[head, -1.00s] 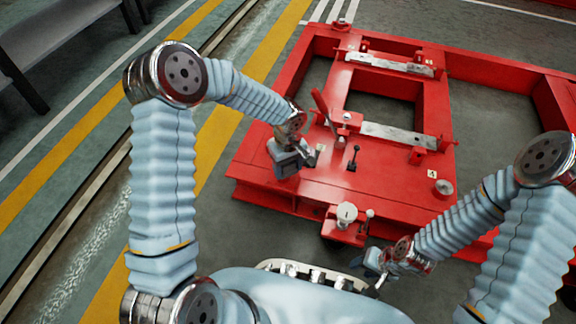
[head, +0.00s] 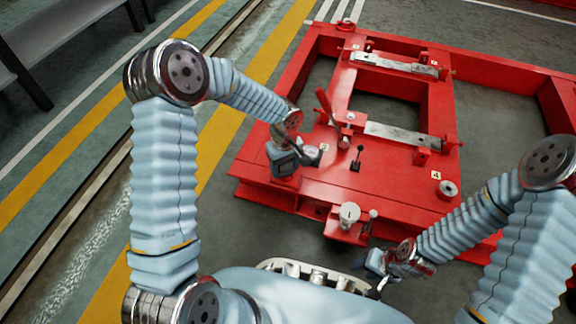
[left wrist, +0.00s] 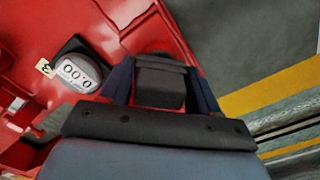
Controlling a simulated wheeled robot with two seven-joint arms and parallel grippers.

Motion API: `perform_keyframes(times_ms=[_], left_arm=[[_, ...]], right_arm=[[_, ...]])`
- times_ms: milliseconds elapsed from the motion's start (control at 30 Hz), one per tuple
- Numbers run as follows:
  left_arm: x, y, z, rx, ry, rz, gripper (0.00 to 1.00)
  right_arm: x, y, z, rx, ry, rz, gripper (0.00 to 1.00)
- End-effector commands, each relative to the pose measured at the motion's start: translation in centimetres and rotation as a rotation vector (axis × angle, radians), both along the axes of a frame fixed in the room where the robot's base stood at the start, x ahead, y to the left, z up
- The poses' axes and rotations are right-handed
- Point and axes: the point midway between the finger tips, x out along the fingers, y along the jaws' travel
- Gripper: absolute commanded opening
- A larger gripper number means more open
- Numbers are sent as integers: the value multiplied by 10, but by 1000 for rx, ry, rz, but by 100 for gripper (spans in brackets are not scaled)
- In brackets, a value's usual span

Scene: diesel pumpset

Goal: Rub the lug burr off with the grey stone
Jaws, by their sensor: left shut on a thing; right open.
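My left gripper (head: 285,163) is low over the left edge of the red frame (head: 330,183) in the head view. In the left wrist view its fingers (left wrist: 158,88) are shut on a dark grey block (left wrist: 158,82), which looks like the grey stone. The held block is hard to make out in the head view. My right gripper (head: 377,267) is open and empty near the frame's front edge, beside the small red bracket. I cannot pick out the lug burr; it is too small or hidden by the left gripper.
Floor left of the frame is clear.

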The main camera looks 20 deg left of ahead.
Motion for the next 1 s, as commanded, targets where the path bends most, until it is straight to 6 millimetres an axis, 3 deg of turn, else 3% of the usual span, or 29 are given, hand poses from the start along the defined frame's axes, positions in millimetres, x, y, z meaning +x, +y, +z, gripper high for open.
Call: perform_keyframes(times_ms=[433,1000], left_arm=[[0,14,0,3,1,0,37],[0,-8,0,1,0,0,37]], right_arm=[[0,0,0,0,0,0,43],[0,0,0,0,0,0,43]])
